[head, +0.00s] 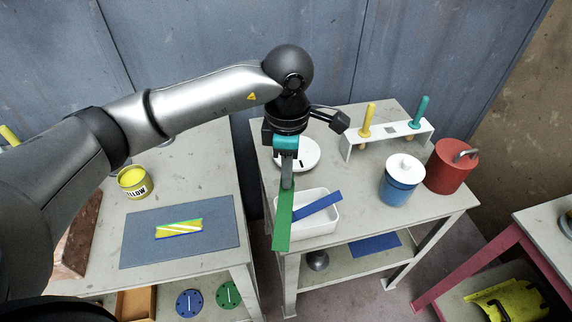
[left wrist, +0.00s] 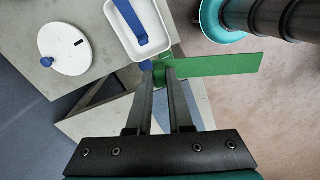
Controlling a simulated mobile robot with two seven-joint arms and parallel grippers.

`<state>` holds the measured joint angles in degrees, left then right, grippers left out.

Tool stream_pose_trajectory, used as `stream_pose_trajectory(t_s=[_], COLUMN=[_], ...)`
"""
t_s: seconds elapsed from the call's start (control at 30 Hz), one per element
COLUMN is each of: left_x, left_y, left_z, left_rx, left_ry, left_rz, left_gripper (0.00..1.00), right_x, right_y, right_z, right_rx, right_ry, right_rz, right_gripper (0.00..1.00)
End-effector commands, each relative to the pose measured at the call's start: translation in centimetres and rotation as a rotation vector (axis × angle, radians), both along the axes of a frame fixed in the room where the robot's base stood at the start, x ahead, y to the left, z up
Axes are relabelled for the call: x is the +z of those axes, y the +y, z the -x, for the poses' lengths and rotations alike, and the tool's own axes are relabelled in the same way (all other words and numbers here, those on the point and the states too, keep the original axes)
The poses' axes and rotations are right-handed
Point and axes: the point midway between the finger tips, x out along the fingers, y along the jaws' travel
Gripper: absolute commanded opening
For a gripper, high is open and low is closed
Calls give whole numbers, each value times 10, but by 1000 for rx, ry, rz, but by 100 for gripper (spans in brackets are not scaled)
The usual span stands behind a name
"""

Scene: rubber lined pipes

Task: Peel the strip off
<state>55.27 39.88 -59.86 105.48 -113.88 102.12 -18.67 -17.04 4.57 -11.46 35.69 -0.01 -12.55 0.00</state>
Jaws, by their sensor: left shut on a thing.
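My left gripper (head: 287,182) is shut on one end of a long green strip (head: 281,226). The strip hangs over the left part of a white tray (head: 326,230). In the left wrist view my fingertips (left wrist: 164,74) pinch the strip (left wrist: 222,64), which sticks out to the right, away from the tray (left wrist: 116,38). A blue strip (head: 326,202) lies slanted in the tray. A yellow-green piece with pale stripes (head: 180,228) lies on a blue-grey mat (head: 215,240) on the left table. My right gripper is not in view.
A round white lidded thing (head: 305,154) stands behind the tray. A rack (head: 391,136) with yellow and teal handles, a blue jar (head: 399,184) and a red canister (head: 451,168) stand to the right. A yellow tin (head: 134,184) is on the left table. A gap separates the tables.

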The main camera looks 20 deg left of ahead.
Motion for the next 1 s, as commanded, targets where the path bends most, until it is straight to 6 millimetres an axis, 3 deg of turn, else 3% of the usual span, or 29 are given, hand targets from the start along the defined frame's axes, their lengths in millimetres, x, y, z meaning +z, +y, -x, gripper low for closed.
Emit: stream_pose_trajectory(t_s=[0.7,1.0], left_x=[-27,-37], left_y=[8,11], left_z=[-23,-24], left_rx=[1557,1874], left_ry=[2,2], left_rz=[-2,0], left_gripper=[0,0], right_x=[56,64], right_y=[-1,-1], right_z=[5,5], right_rx=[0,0], right_ry=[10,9], right_rz=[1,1], right_gripper=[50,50])
